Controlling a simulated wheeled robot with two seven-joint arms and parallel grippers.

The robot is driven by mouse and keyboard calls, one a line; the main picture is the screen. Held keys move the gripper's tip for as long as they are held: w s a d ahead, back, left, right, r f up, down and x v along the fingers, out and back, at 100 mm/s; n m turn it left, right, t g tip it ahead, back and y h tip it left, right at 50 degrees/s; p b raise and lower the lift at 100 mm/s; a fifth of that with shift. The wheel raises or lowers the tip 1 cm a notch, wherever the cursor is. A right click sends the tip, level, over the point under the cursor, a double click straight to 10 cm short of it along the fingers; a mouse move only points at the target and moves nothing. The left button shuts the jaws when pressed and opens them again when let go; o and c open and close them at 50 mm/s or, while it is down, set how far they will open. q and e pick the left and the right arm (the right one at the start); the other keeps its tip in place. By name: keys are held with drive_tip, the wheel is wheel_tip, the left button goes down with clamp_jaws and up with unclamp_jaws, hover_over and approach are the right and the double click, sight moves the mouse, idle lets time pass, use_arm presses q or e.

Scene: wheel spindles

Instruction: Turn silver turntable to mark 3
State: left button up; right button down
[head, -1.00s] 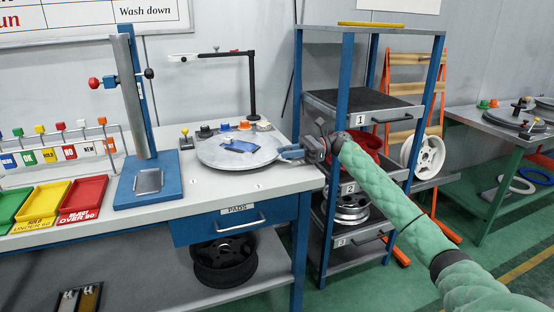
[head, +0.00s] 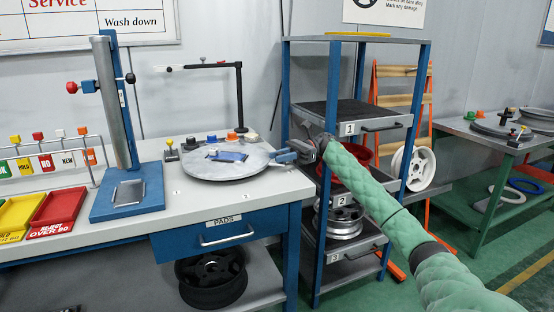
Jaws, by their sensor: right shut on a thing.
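The silver turntable (head: 205,169) is a flat grey disc on the bench top. A small blue block (head: 229,156) lies on its top near the middle. My right gripper (head: 281,158) is at the disc's right edge, its arm coming in from the right. It is shut on a part at the turntable's rim, which the fingers largely cover. Small pale marks (head: 177,192) show on the bench in front of the disc, too small to read. My left gripper is not in view.
Coloured knobs (head: 232,136) stand behind the disc, under a black lamp-like arm (head: 240,95). A blue stand (head: 126,200) with a grey post is to the left. A blue-posted shelf rack (head: 335,80) stands close on the right, beside my arm.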

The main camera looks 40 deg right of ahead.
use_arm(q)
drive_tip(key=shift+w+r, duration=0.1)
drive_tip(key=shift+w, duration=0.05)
use_arm(e)
drive_tip(key=c, duration=1.3)
unclamp_jaws()
drive_tip(key=shift+o, duration=0.2)
drive_tip(key=shift+r, duration=0.6)
wheel_tip(320, 180, up, 3)
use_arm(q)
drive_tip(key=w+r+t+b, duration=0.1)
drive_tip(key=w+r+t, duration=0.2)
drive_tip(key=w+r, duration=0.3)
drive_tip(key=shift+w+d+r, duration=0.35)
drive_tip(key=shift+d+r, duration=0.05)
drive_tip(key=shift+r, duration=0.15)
use_arm(e)
drive_tip(key=s+d+r, duration=0.4)
drive_tip(key=s+r, duration=0.2)
drive_tip(key=s, duration=0.4)
drive_tip(key=shift+s+d+r, duration=0.35)
